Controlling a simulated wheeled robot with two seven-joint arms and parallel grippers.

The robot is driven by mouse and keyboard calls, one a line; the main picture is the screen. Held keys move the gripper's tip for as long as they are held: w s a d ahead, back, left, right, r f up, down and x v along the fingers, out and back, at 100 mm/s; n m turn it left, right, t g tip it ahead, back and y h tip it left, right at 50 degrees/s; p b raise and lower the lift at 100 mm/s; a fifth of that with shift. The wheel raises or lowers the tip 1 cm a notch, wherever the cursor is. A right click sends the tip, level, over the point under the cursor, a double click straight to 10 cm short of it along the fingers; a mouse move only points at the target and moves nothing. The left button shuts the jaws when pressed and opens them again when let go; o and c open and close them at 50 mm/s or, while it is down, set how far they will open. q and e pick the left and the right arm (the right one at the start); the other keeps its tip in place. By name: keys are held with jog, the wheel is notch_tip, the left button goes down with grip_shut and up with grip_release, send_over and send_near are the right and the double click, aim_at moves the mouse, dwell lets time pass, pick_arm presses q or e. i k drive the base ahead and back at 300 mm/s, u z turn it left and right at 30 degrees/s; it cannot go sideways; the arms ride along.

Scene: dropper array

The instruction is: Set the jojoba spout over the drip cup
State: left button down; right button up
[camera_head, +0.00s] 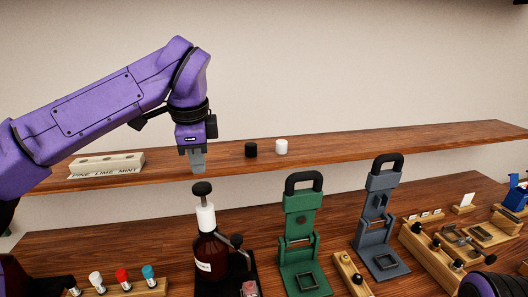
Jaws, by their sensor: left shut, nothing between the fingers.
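A brown bottle (211,262) with a white collar (206,217) and a black top knob (202,188) stands at the lower middle; its label is too small to read. A small pinkish cup-like piece (249,289) sits below that arm on a black base, partly cut off by the picture's bottom edge. My left gripper (198,168) is shut and empty, pointing down just above the black knob, with a small gap showing. My right gripper is out of view.
A wooden shelf (350,148) crosses behind, with a lettered block (106,166), a black cap (251,150) and a white cap (281,147). Green (301,240) and grey (377,220) handled stands are right of the bottle. Colour-topped droppers (122,277) stand left. Wooden trays (430,260) crowd the right.

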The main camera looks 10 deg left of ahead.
aim_at(236, 240)
jog(key=k, duration=1.5)
